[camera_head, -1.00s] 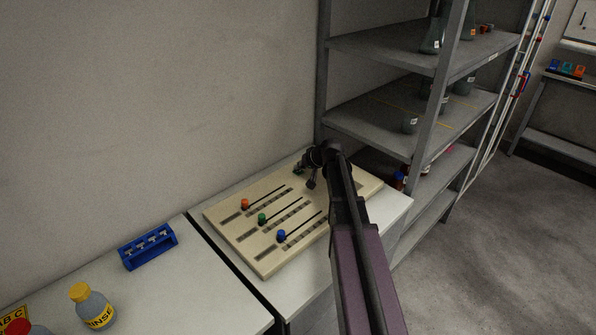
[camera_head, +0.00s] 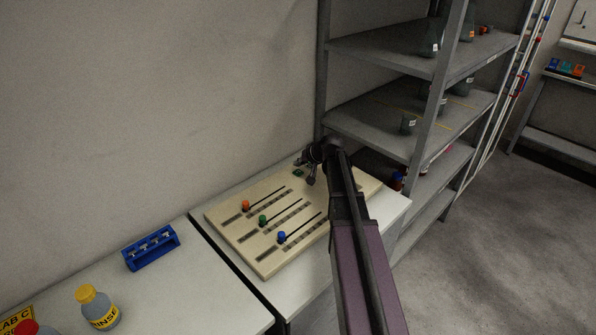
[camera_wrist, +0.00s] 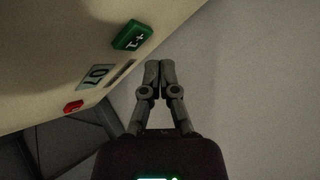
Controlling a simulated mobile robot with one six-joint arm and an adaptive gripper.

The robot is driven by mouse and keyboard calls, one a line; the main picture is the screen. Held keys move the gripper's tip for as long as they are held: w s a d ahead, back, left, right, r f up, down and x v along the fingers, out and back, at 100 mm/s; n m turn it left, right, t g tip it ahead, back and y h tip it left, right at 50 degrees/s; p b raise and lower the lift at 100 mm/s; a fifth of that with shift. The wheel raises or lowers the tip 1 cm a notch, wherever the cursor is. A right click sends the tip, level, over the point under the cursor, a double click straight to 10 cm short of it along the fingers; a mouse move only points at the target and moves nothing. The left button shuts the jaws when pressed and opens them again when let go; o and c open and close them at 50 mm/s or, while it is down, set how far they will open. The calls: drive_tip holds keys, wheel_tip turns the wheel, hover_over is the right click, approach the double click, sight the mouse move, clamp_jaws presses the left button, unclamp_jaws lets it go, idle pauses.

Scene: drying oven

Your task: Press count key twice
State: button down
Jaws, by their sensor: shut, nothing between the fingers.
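The beige panel (camera_head: 243,237) lies on the white bench. Its green key (camera_wrist: 132,35), marked "+1" and seen rotated, is at the upper left of the wrist view. A small display (camera_wrist: 96,76) with rotated digits and a red key (camera_wrist: 73,106) sit beside it. In the head view the green key (camera_head: 299,173) shows small by the gripper, at the panel's far end. My gripper (camera_wrist: 152,68) is shut and empty. Its tips appear to the right of the green key, apart from it in the wrist view. The gripper (camera_head: 311,179) partly hides the panel's far end in the head view.
The panel also has orange (camera_head: 246,205), green (camera_head: 263,220) and blue (camera_head: 282,237) slider knobs. A metal shelf (camera_head: 372,122) stands close behind my arm. A blue rack (camera_head: 150,250) and a yellow-capped rinse bottle (camera_head: 101,307) are on the left bench.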

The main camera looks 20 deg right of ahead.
sight(299, 173)
drive_tip(key=shift+r+p, duration=1.75)
drive_tip(key=shift+r, duration=0.25)
drive_tip(key=shift+f, duration=0.1)
